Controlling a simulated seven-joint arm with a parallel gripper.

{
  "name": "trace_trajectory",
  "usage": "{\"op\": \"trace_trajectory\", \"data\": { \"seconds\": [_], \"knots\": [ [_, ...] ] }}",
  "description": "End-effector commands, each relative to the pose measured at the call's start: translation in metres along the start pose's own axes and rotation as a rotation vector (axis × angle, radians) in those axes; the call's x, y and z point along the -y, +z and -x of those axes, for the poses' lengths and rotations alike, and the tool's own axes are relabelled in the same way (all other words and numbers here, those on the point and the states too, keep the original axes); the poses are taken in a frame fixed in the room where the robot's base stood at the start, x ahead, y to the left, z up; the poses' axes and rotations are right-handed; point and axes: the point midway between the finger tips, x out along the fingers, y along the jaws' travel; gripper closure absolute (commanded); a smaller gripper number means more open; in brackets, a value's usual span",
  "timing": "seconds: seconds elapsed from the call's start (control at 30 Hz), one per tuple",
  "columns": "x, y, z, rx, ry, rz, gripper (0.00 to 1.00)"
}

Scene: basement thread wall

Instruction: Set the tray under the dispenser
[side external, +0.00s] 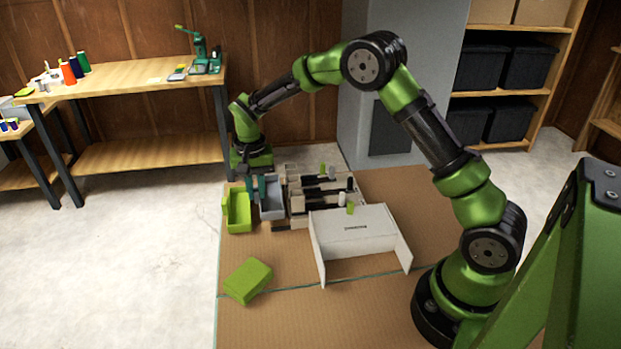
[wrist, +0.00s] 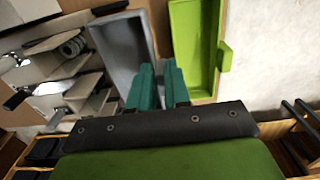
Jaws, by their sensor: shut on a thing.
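The grey tray (side external: 272,209) is an open, upright bin at the left side of the beige dispenser (side external: 298,206), which has dark slots. In the wrist view the tray (wrist: 117,42) lies between the dispenser's parts (wrist: 60,58) and a green bin. My gripper (side external: 256,187) points down at the tray's left side. In the wrist view its teal fingers (wrist: 159,88) are shut on the tray's side wall, one inside and one outside. The fingertips are partly hidden. I cannot tell whether the tray touches the floor mat or the dispenser.
An open green bin (side external: 238,213) stands close left of the tray. A green block (side external: 248,280) lies at the front of the cardboard mat (side external: 300,312). A white folded panel (side external: 352,232) stands before the dispenser. The floor to the left is clear.

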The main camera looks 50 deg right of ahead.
Motion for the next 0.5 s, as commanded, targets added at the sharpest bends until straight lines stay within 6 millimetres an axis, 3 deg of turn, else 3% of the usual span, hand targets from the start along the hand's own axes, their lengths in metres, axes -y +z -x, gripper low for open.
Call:
{"op": "trace_trajectory", "data": {
  "seconds": [0.5],
  "knots": [
    [0.000, 0.000, -0.021, 0.001, 0.001, -0.001, 1.00]
  ]
}}
